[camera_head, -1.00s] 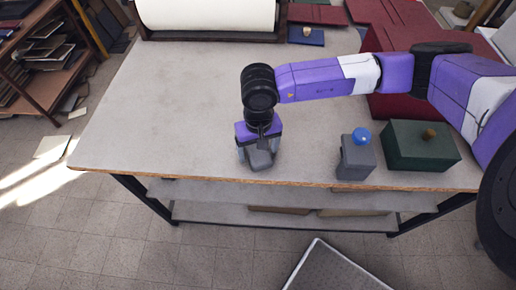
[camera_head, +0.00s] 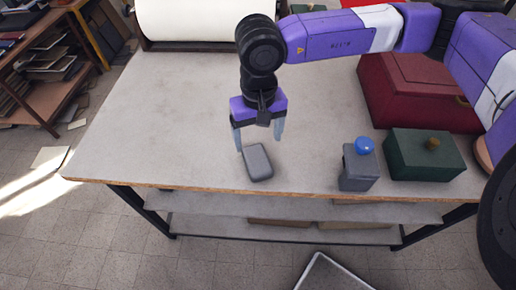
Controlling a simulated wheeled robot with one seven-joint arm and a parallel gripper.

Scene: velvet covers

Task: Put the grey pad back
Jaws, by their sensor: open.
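The grey pad (camera_head: 257,162) lies flat on the table (camera_head: 150,125), near its front edge. It is a small rounded grey block, clear of other things. My gripper (camera_head: 259,145) points down just above and behind the pad. Its two fingers are spread apart with nothing between them.
A grey box with a blue knob (camera_head: 359,170) stands right of the pad. A green box with a brass-coloured knob (camera_head: 425,157) is beside it, and a dark red box (camera_head: 415,95) is behind. A white roll (camera_head: 205,22) is at the back. The table left of the pad is bare.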

